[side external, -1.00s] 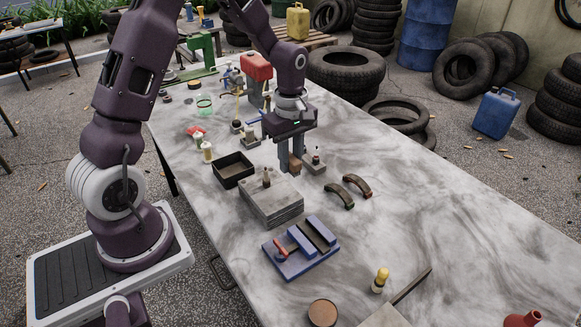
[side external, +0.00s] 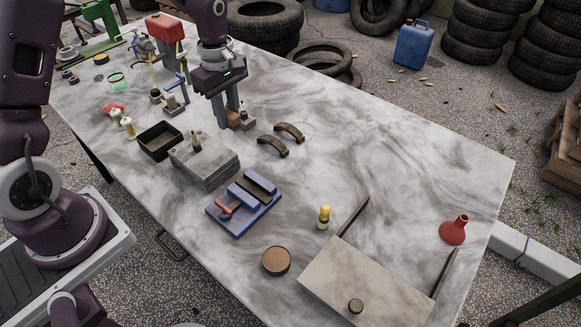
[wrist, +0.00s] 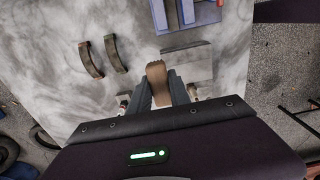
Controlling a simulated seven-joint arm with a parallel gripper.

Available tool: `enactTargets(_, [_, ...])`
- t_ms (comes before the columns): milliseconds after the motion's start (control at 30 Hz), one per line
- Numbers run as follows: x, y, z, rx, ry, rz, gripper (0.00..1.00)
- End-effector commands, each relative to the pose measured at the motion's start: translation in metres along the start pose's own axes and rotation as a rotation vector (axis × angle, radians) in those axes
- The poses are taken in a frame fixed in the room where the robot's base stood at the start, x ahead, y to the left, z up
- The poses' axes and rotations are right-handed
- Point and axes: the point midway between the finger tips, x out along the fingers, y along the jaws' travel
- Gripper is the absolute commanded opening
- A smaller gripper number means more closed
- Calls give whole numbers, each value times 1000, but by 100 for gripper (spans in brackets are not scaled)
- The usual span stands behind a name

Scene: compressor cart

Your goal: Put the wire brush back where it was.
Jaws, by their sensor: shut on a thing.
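My gripper (side external: 226,112) points down low over the table, just beyond the stack of grey plates. Its jaws are shut on a brown wooden piece, which I take for the wire brush (wrist: 157,76). In the wrist view it stands out between the two fingertips (wrist: 156,100), towards the grey plates (wrist: 188,62). In the side view only a small brown part of the brush (side external: 233,117) shows beside the fingers. Its bristles are not clearly visible. I cannot tell whether it touches the table.
Two curved brake shoes (side external: 273,145) lie right of my gripper. The grey plate stack (side external: 205,165), a dark tray (side external: 160,140) and a blue vise (side external: 243,204) stand nearer. The table right of the brake shoes is clear.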

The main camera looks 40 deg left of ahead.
Motion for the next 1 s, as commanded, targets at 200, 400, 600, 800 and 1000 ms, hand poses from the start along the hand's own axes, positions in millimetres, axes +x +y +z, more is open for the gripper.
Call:
enactTargets(200, [16,60,81,6,-1,0,0])
enactTargets(400, [29,86,158,8,1,-1,0])
enactTargets(600, [54,89,179,6,2,-6,0])
enactTargets(800, [93,90,178,5,2,-2,0])
enactTargets(1000, [124,89,178,7,1,-3,0])
